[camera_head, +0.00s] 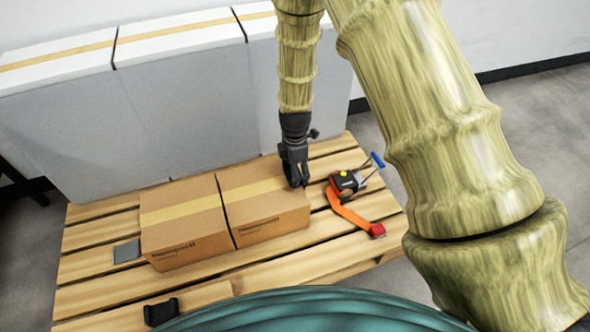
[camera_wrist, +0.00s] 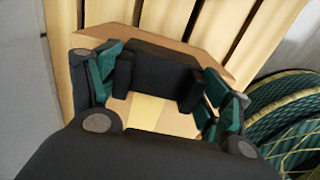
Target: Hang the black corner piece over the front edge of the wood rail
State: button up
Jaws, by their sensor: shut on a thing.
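My gripper (camera_head: 294,172) is just above the back right part of the right cardboard box. In the wrist view my gripper (camera_wrist: 160,92) is shut on a black corner piece (camera_wrist: 152,78), with a teal-padded finger at each side. The piece is bracket-shaped, with two legs, and is above the box top with its tan tape. In the head view it is hard to tell from the dark fingers. Another black corner piece (camera_head: 161,312) is on the wood at the front left. A wood rail (camera_head: 208,294) is beside it, partly hidden by my body.
Two cardboard boxes (camera_head: 181,236) (camera_head: 262,222) stand side by side on a slatted wood pallet (camera_head: 90,238). An orange strap with a ratchet (camera_head: 347,210) lies to their right. A grey square (camera_head: 127,251) lies to their left. Large pale boxes (camera_head: 190,105) stand behind.

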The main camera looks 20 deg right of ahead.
jog(key=shift+r+p, duration=1.8)
jog(key=shift+r, duration=0.3)
